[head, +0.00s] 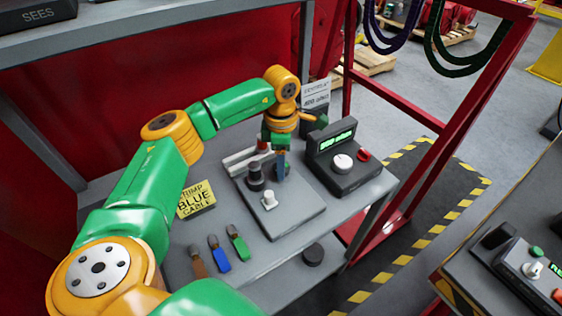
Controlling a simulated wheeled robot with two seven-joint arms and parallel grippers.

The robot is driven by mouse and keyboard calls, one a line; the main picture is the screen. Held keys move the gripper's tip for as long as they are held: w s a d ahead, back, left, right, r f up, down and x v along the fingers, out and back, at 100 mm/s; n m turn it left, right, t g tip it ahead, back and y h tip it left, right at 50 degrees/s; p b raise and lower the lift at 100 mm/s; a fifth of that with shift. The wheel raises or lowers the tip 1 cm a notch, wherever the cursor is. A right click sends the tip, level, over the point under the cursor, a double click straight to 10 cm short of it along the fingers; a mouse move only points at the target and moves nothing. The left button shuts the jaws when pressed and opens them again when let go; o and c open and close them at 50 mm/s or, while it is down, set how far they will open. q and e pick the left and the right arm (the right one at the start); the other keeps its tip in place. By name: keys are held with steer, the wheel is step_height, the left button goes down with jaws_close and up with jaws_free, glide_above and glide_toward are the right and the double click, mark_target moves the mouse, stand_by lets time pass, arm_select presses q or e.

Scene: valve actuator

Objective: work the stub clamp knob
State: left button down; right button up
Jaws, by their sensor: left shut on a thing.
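My left arm reaches in from the left, and its gripper (282,168) points down over the grey fixture plate (295,213) on the bench. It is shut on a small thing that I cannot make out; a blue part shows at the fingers. Just left of the fingers, a black round post (255,178) stands on the plate. A white knob (269,201) stands nearer the front of the plate, apart from the gripper. I cannot tell which part is the stub clamp knob. My right gripper is not in view.
Brown (198,262), blue (218,255) and green (238,243) pieces lie at the bench front, near a yellow "CRIMP BLUE CABLE" sign (196,199). A black box with a green display (340,160) stands right of the plate.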

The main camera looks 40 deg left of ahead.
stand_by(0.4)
arm_select(q)
steer(key=shift+c, duration=1.2)
jaws_free()
step_height(320, 180, up, 7)
steer(key=shift+r+b, duration=0.1)
steer(key=shift+b, duration=0.5)
